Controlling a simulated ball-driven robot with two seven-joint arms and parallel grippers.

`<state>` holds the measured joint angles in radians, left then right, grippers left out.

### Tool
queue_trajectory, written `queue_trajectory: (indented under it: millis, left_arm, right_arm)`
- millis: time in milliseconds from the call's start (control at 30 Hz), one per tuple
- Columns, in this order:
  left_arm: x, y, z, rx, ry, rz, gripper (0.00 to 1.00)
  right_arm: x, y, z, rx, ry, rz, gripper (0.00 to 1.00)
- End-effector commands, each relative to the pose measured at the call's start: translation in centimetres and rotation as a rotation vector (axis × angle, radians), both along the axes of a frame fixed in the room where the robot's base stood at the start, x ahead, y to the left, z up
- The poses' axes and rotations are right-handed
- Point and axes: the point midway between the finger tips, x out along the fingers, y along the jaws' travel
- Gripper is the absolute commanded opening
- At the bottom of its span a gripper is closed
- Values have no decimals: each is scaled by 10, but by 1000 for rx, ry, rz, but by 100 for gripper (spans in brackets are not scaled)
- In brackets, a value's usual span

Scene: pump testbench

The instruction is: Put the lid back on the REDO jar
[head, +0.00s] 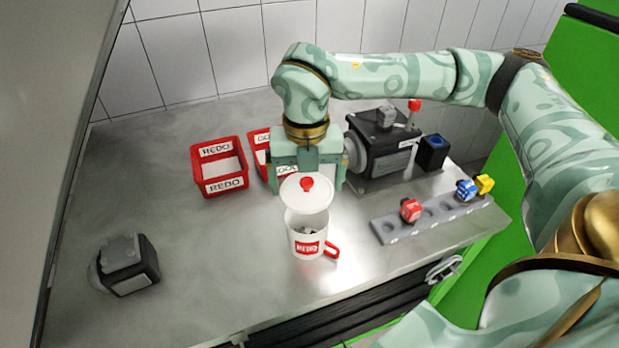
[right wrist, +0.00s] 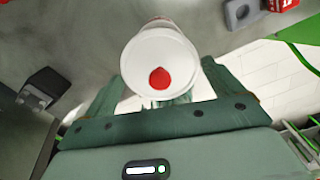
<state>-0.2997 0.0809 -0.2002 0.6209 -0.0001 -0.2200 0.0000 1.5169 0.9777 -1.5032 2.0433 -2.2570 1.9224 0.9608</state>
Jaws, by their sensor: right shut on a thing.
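The REDO jar (head: 305,238) is a white mug-like jar with a red handle, upright near the table's front edge. Its mouth is partly uncovered, with grey pieces visible inside. The lid (head: 318,197), a white disc with a red knob, is over the jar's back part, raised or tilted. My right gripper (head: 308,180) is behind and above the jar, shut on the lid. In the right wrist view, the lid (right wrist: 165,50) sits between the fingers of the gripper (right wrist: 163,74). Whether the lid touches the jar's rim cannot be told. My left gripper is not in view.
A red REDO bin (head: 219,168) and another red bin (head: 258,143) stand behind left. A pump (head: 385,150) stands behind right. A grey rack (head: 430,217) with coloured parts is at right. A dark motor-like part (head: 127,266) lies at left. The table's left middle is clear.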

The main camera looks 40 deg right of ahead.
Motion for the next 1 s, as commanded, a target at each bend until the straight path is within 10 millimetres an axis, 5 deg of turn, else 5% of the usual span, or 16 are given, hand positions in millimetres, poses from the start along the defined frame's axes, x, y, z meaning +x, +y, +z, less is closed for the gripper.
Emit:
queue_trajectory:
  millis: [267, 733, 1000]
  left_arm:
    - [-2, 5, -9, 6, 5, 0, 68]
    - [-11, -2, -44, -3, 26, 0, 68]
    - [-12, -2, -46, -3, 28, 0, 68]
  right_arm:
    - [0, 0, -11, 0, 1, -49, 78]
    - [0, 0, -58, 0, 2, -47, 78]
    - [0, 0, -64, 1, -1, -46, 78]
